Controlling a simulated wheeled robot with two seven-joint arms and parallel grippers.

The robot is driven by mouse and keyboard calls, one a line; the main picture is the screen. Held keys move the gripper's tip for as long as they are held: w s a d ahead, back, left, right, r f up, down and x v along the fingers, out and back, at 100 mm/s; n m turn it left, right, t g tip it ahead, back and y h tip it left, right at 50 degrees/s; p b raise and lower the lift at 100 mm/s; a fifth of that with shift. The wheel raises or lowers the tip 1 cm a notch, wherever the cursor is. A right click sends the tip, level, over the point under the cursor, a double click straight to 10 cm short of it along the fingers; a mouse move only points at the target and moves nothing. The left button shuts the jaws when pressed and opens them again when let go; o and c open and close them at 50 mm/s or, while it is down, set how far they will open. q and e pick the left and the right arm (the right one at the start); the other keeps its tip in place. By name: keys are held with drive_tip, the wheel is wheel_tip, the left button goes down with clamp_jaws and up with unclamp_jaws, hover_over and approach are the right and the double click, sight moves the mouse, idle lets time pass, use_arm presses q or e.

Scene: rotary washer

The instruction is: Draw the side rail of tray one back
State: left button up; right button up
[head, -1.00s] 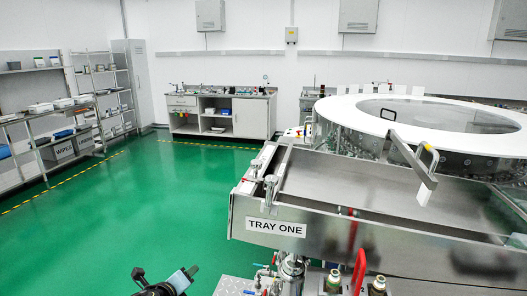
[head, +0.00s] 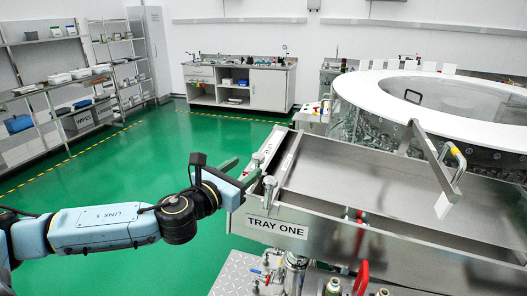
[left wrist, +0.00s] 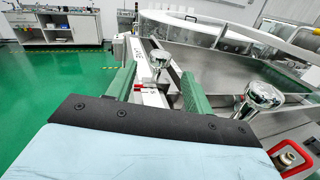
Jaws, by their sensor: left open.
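Tray one (head: 395,240) is a shallow steel tray with a "TRAY ONE" label on its front left. A narrow rail (head: 271,147) runs along its left side, with metal knobs near its front end. In the left wrist view the rail (left wrist: 150,97) carries a small red mark, and a round knob (left wrist: 160,59) shows beyond the fingers' gap. A second, larger knob (left wrist: 262,95) is right of the fingers. My left gripper (head: 243,172) is open, its green fingers apart at the rail's front end. I cannot tell whether they touch it. My right gripper is not in view.
The round glass-walled washer (head: 400,120) with a white top stands behind the tray. A handled bar (head: 436,160) crosses over the tray. Pipes and valves (head: 268,270) sit below. The green floor (head: 120,170) left of the tray is clear.

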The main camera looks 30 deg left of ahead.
sight(262, 155)
use_arm(q)
drive_tip(key=w+p, duration=0.1)
drive_tip(key=w, duration=0.7)
drive_tip(key=shift+w+d, duration=0.1)
drive_tip(key=shift+d, duration=0.05)
drive_tip(key=shift+w+p, duration=0.25)
drive_tip(key=shift+p, duration=0.05)
drive_tip(key=shift+w, duration=0.2)
clamp_jaws()
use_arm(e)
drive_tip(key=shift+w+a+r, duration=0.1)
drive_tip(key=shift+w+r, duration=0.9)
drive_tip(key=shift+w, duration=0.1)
